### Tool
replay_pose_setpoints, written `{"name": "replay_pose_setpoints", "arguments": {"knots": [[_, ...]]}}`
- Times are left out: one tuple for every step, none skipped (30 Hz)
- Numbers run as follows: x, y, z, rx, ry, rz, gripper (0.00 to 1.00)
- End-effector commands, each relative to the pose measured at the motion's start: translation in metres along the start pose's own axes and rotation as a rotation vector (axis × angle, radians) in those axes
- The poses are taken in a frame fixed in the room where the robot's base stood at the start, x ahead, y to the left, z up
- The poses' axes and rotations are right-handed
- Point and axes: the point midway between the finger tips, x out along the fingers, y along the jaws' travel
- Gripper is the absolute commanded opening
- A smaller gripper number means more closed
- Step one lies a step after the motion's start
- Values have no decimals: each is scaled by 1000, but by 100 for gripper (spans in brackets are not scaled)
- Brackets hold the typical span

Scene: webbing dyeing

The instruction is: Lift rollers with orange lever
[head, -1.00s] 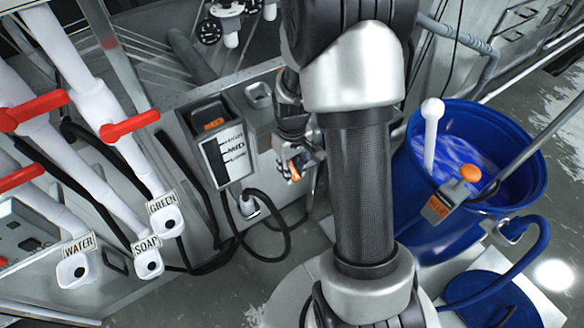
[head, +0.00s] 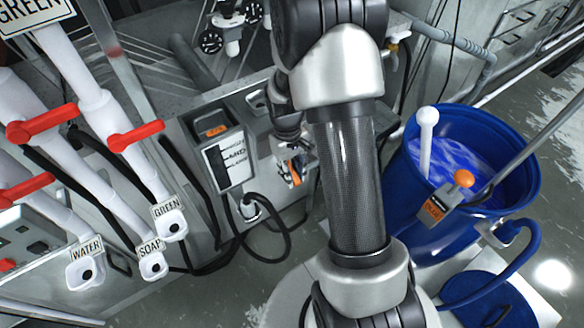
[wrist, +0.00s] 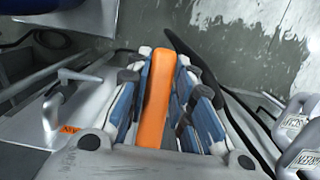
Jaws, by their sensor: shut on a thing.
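The orange lever (wrist: 156,100) shows in the wrist view as a long orange bar running between my gripper's blue and grey fingers. My gripper (wrist: 158,92) is shut on it, with finger pads on both sides. In the head view, my gripper (head: 290,168) is low at the side of the grey machine, just left of my arm's dark tube. Only a small orange part shows there. The lever's mount is hidden by the gripper. I cannot make out the rollers clearly in either view.
A control box with a MID scale (head: 232,160) stands left of the gripper, with a looped black cable (head: 280,238) below it. White pipes with red handles (head: 136,136) are further left. A blue barrel (head: 400,190) of blue liquid stands at the right.

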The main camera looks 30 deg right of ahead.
Motion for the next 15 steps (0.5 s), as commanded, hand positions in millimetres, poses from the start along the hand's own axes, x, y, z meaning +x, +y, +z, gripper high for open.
{"name": "replay_pose_setpoints", "arguments": {"knots": [[-9, -1, 2, -2, -40, -1, 0], [-11, 0, 2, -2, -63, 0, 0], [-13, 0, 4, -2, -97, 0, 0], [-15, 0, 4, -2, -120, 0, 0], [-16, 0, 4, -2, -142, 1, 0], [-18, 0, 6, -2, -173, 1, 0], [-19, 0, 6, -2, -193, 1, 0], [-20, 0, 6, -2, -212, 1, 0], [-21, 0, 7, -1, -233, 1, 0], [-22, 0, 7, -1, -245, 2, 0], [-22, 0, 8, 0, -256, 1, 0], [-22, 0, 8, 1, -265, 2, 0], [-22, 0, 8, 1, -269, 2, 0], [-22, 0, 8, 1, -273, 2, 0], [-22, 0, 8, 1, -275, 2, 0]]}}
